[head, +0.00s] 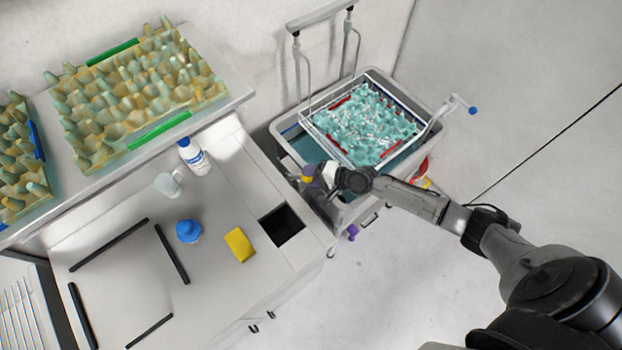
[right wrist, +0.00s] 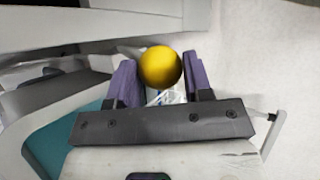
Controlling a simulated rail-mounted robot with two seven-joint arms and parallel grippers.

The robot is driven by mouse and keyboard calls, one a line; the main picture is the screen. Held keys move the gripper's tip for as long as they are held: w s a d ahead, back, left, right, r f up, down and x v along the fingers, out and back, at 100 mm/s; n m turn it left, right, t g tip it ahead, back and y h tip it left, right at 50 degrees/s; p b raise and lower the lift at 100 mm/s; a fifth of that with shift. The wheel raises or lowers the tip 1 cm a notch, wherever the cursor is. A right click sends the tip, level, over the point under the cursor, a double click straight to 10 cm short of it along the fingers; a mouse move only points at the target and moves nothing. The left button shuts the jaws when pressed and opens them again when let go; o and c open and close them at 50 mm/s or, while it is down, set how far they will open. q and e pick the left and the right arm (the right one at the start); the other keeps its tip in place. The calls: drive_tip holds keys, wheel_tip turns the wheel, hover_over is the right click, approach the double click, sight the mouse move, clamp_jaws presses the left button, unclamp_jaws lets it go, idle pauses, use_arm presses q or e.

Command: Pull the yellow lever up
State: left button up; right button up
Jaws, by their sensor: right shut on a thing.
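The yellow lever's round knob (right wrist: 161,66) sits between the two purple fingers of my right gripper (right wrist: 160,85) in the right wrist view. The gripper is shut on it. In the head view my right gripper (head: 312,177) is at the near left corner of the grey washing tub (head: 292,150), with a little yellow showing at the fingers. The lever's shaft is mostly hidden by the gripper. My left gripper is not in view.
A wire basket with a teal egg tray (head: 362,125) sits in the tub. A crank with a blue knob (head: 472,110) sticks out at its right. The counter holds a white bottle (head: 194,157), a blue object (head: 188,231) and a yellow sponge (head: 239,244). Egg trays (head: 128,95) lie on the shelf.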

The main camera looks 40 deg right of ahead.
drive_tip(key=shift+w+r, duration=0.7)
drive_tip(key=shift+w, duration=0.2)
drive_tip(key=shift+r, duration=0.15)
drive_tip(key=o, duration=1.3)
drive_tip(key=shift+w, duration=0.15)
drive_tip(key=shift+c, duration=0.2)
